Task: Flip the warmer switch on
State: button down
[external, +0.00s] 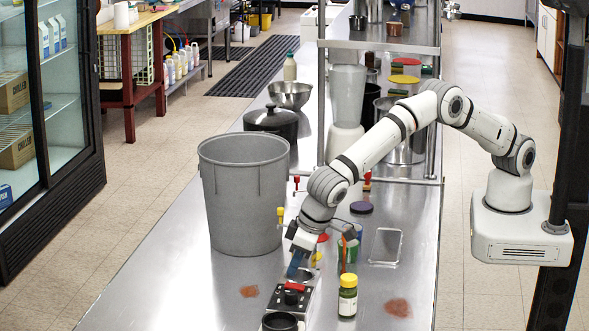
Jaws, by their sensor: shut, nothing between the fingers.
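A small metal unit with a black top panel (289,300) sits near the front of the steel counter. It looks like the warmer. A red piece (295,286), which may be its switch, shows at the panel's far edge; whether it is on or off is too small to tell. My gripper (291,273) points down with its blue fingers just behind and above the red piece. It is shut and holds nothing. I cannot tell whether the fingertips touch the unit.
A large grey bin (243,195) stands left of my gripper. A yellow-lidded jar (348,296) stands right of the unit, and a dark round cup (280,322) is in front. A clear tray (386,246) lies farther right. The counter's front right is mostly clear.

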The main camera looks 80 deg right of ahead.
aim_at(289, 284)
jog(key=shift+s+x, duration=0.25)
jog(key=shift+x, duration=0.95)
jog(key=shift+f, duration=0.1)
jog(key=shift+w+f+b, duration=0.1)
jog(key=shift+f+b, duration=0.25)
jog(key=shift+b, duration=0.15)
jog(key=shift+r, duration=0.15)
